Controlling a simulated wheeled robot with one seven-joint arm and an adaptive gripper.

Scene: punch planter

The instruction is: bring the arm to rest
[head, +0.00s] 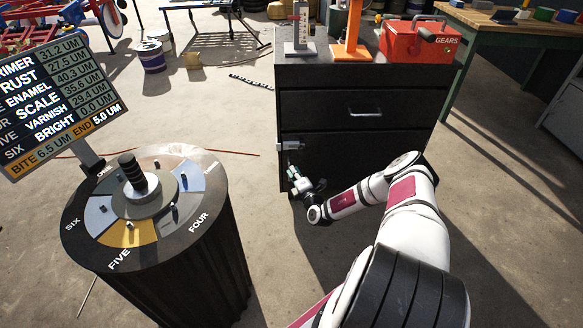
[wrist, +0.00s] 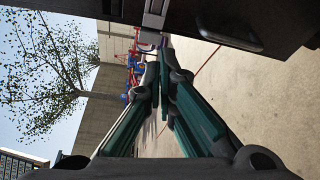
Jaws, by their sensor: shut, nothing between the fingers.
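My gripper (head: 291,172) is at the end of my white arm, in front of the dark drawer cabinet (head: 345,160) near its left edge in the head view. In the wrist view the fingers of my gripper (wrist: 158,65) are together at the tips, with nothing seen between them. The fingertips are close to a small pale fitting (head: 290,145) on the cabinet's left edge. I cannot tell whether they touch it.
A round dark pedestal with a numbered dial (head: 145,205) stands at left, beside a tilted readings board (head: 55,108). On the cabinet top are a grey gauge stand (head: 300,45), an orange stand (head: 350,45) and a red GEARS box (head: 420,42).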

